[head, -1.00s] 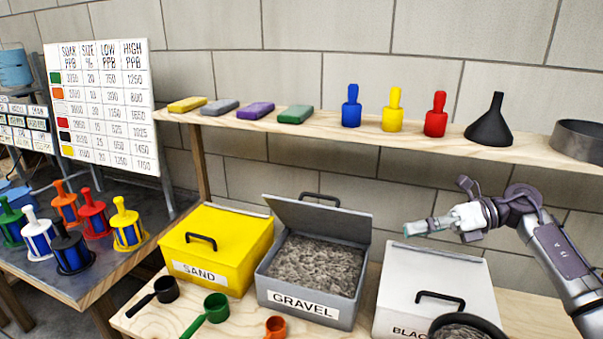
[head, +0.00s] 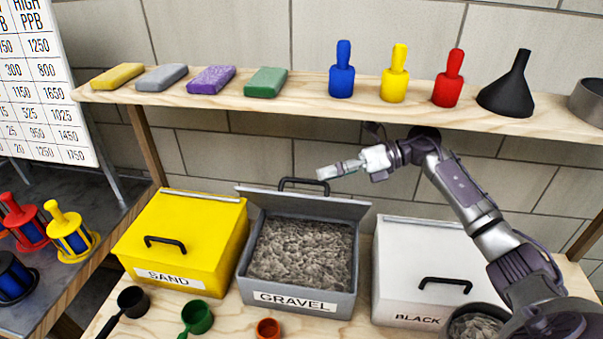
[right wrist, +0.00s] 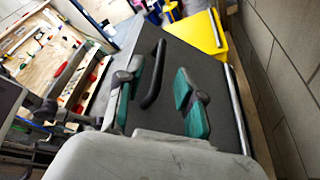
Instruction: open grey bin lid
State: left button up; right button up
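The grey bin (head: 335,303) is labelled GRAVEL and holds grey gravel. Its lid (head: 330,205) stands raised at the back, showing the gravel, with a black handle (head: 303,183) at its upper edge. My right gripper (head: 322,173) is beside and just above this handle. In the right wrist view, the fingers of my right gripper (right wrist: 155,105) are apart, with teal pads. The dark lid (right wrist: 205,65) fills the middle there, and the handle (right wrist: 152,75) shows between the finger lines, not visibly gripped. My left gripper is out of view.
The closed yellow SAND bin (head: 185,240) stands left and a closed white bin (head: 425,260) right. The shelf (head: 400,118) with sponges, brushes and a funnel (head: 510,85) runs above. Scoops, including a green one (head: 197,316), lie in front. A grey bowl (head: 475,322) stands at right.

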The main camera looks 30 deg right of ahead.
aim_at(302, 181)
jog(key=p+x, duration=0.1)
jog(key=x, duration=0.3)
jog(key=shift+w+a, duration=0.2)
jog(key=shift+a, duration=0.15)
jog(key=shift+w+a+f+p, duration=0.2)
jog(key=shift+a+p, duration=0.15)
jog(key=shift+a, duration=0.2)
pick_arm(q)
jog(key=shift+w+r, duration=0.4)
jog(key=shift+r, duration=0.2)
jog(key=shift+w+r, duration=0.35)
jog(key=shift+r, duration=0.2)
pick_arm(e)
jog(key=shift+w+a+f, duration=0.1)
jog(key=shift+f, duration=0.05)
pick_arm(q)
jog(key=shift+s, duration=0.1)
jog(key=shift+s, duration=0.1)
pick_arm(e)
grip_shut()
